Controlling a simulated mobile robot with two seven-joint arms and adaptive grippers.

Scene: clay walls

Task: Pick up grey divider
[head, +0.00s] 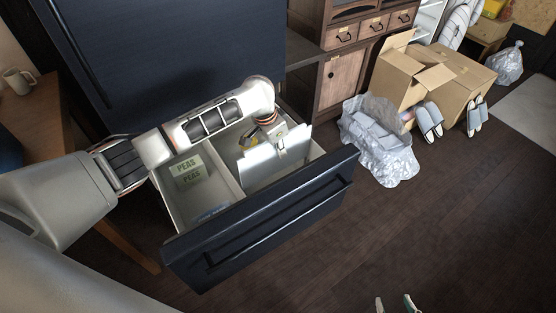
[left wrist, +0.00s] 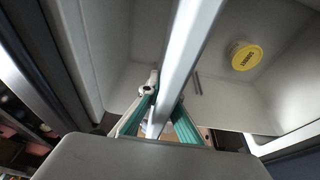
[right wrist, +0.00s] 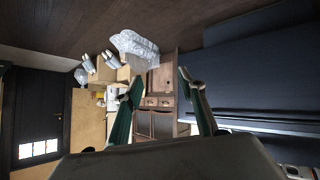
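The grey divider (head: 262,163) is a pale flat panel standing in the right part of the open drawer (head: 262,222). In the left wrist view its long edge (left wrist: 186,42) runs down between my fingers. My left gripper (head: 281,147) reaches down into the drawer from above. In the left wrist view its teal fingers (left wrist: 161,108) lie close on both sides of the divider and appear shut on it. The divider's lower part is hidden. My right gripper (head: 395,304) is open and empty over the floor; its spread fingers show in the right wrist view (right wrist: 161,88).
Pea packages (head: 188,172) lie in the drawer's left compartment. A yellow-lidded tub (left wrist: 246,57) sits beside the divider. A wooden cabinet (head: 340,75) stands behind. Cardboard boxes (head: 465,85), a plastic-wrapped bundle (head: 380,145) and slippers (head: 430,120) are to the right. The floor in front is clear.

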